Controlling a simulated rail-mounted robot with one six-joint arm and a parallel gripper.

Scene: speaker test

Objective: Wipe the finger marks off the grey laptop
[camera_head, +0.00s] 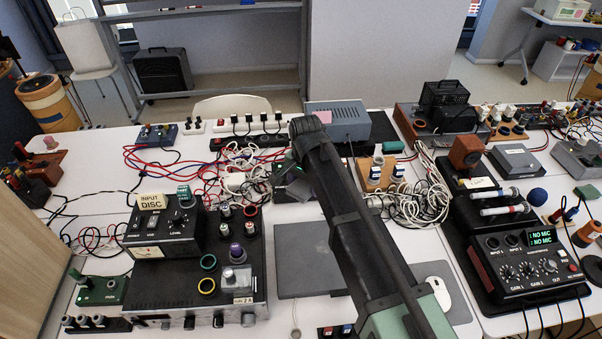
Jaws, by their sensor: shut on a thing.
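A flat, dark grey slab (298,262) lies on the white table at the centre, left of my arm. It may be the grey laptop, closed, but I cannot tell for sure. My arm crosses over its right part and hides some of it. No finger marks can be made out on it at this size. My arm rises from the bottom right to a dark rounded joint above the back of the table. No wiping cloth can be told apart.
An INPUT DISC box (160,232) stands left of the slab, beside a knobbed panel. A white mouse (438,290) lies to the right. White cables (425,195) are bunched behind it. A NO MIC mixer (525,265) stands further right. A grey box (338,118) stands behind.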

